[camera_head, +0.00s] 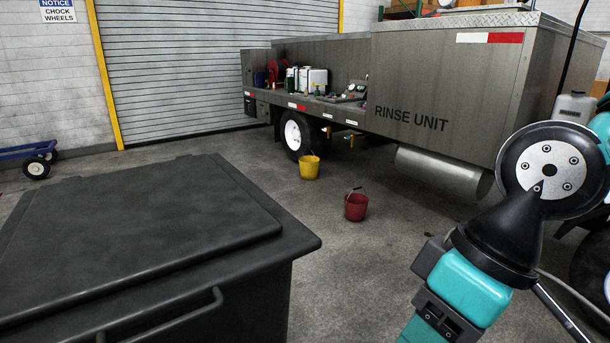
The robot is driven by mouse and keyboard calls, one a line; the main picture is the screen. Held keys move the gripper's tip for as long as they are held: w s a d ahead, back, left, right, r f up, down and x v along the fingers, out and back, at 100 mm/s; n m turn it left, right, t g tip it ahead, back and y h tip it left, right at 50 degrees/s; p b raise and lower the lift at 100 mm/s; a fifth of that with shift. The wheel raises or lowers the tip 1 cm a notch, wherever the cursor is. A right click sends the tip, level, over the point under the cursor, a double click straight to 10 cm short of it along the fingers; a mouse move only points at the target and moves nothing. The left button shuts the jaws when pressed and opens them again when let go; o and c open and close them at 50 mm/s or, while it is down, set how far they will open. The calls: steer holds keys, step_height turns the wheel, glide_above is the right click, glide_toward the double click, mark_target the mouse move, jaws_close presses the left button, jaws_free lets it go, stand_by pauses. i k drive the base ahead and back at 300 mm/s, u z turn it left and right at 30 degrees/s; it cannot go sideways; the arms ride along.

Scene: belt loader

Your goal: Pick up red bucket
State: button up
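A red bucket (356,208) stands upright on the concrete floor, in the middle of the view. Its thin handle rises above the rim at the back left. The arm with teal and black links at the right is mine; it is to the right of the bucket and well apart from it. My gripper's fingers do not show, so I cannot see whether they are open or shut.
A yellow bucket (310,167) stands behind and left of the red one, near the wheel (292,134) of the grey rinse unit trailer (440,85). A large dark lidded bin (150,240) fills the lower left. Bare floor (340,280) lies in front of the red bucket.

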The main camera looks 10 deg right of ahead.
mark_target(356, 203)
steer(key=z, duration=0.65)
steer(key=i, duration=2.3)
steer(key=z, duration=0.35)
steer(key=i, duration=2.35)
steer(key=u, duration=0.85)
steer(key=i, duration=1.45)
steer(key=u, duration=0.45)
